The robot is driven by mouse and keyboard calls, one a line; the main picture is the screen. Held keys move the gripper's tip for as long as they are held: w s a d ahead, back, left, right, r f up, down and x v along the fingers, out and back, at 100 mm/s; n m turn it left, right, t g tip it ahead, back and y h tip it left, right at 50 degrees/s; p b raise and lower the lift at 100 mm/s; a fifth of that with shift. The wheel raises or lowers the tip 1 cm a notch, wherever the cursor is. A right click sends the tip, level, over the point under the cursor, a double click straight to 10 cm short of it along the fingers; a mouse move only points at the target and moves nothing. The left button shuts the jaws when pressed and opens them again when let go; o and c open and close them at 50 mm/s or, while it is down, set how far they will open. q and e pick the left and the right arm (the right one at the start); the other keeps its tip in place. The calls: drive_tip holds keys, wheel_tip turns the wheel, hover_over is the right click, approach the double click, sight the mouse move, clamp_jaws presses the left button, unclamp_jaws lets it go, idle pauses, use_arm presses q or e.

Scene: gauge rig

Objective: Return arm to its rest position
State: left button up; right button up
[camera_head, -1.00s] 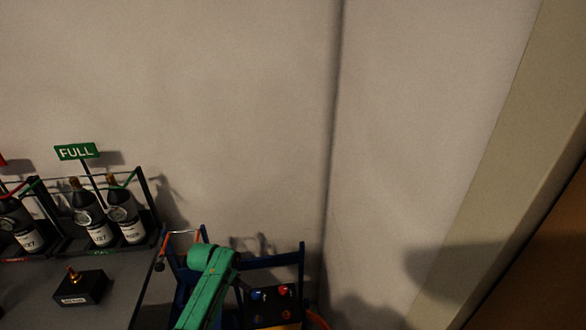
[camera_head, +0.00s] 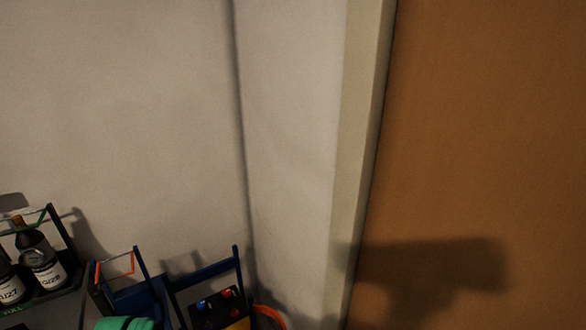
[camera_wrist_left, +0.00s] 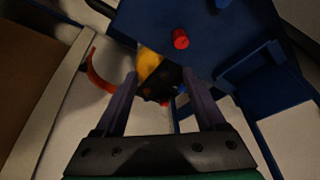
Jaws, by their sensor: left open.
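My left gripper (camera_wrist_left: 159,74) is open in the left wrist view, its two dark fingers spread with nothing seen held between them. Beyond the fingertips are a yellow and black object (camera_wrist_left: 150,68) and a blue frame; whether the fingers touch anything I cannot tell. In the head view only a green part of my left arm (camera_head: 125,323) shows at the bottom edge, in front of the blue frame (camera_head: 205,270). The gripper itself is not visible there. My right arm is in neither view.
The blue frame holds a black box (camera_head: 213,309) with red and blue knobs. An orange curved piece (camera_head: 270,315) lies beside it. Walls and a brown panel (camera_head: 480,130) fill the rest.

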use_arm(q)
drive_tip(key=d, duration=0.1)
drive_tip(key=s+d, duration=0.1)
drive_tip(key=d, duration=0.1)
drive_tip(key=shift+s+d+r, duration=0.25)
drive_tip(key=shift+s, duration=0.15)
drive_tip(key=s+d+r, duration=0.8)
drive_tip(key=s+d, duration=0.2)
drive_tip(key=s+f+g, duration=0.2)
drive_tip(key=s+f, duration=0.1)
drive_tip(key=f, duration=2.1)
drive_tip(key=s+a+f+g, duration=0.1)
drive_tip(key=s+a+f, duration=0.1)
drive_tip(key=s+f, duration=1.2)
drive_tip(key=shift+s+a, duration=0.35)
drive_tip(key=shift+s, duration=0.8)
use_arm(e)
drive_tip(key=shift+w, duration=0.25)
use_arm(q)
drive_tip(key=shift+c, duration=0.4)
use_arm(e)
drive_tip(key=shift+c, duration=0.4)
